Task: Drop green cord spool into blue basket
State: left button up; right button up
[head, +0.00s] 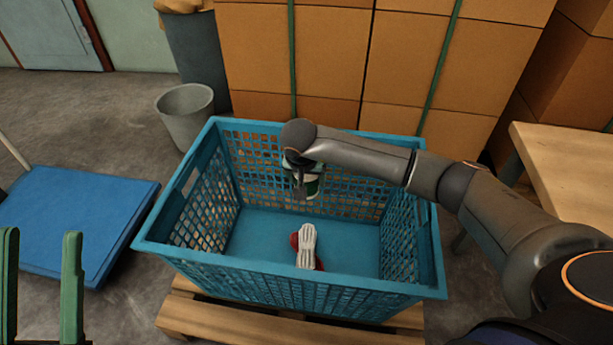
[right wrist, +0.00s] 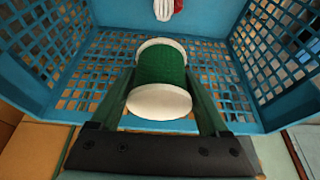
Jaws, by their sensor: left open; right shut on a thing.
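The green cord spool (right wrist: 162,75), with white end flanges, is held between the fingers of my right gripper (right wrist: 163,92). In the head view the spool (head: 313,186) hangs inside the blue basket's opening, nearer its back wall, above the floor. My right gripper (head: 304,180) is shut on it from above and partly hides it. The blue basket (head: 250,276) has lattice walls and stands on a wooden pallet. My left gripper (head: 41,285) is open and empty at the lower left, outside the basket.
A white-and-red bundle (head: 307,246) lies on the basket floor; the floor around it is bare. Cardboard boxes (head: 270,50) stand behind. A grey bin (head: 186,115) and blue platform (head: 75,215) are left. A wooden table (head: 570,170) is right.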

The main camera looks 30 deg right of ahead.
jog(key=o, duration=1.3)
jog(key=shift+r, duration=0.15)
jog(key=p+v, duration=0.4)
jog(key=v, duration=0.8)
jog(key=shift+s+a+r+p, duration=0.1)
jog(key=shift+r+p, duration=0.05)
jog(key=shift+p, duration=0.25)
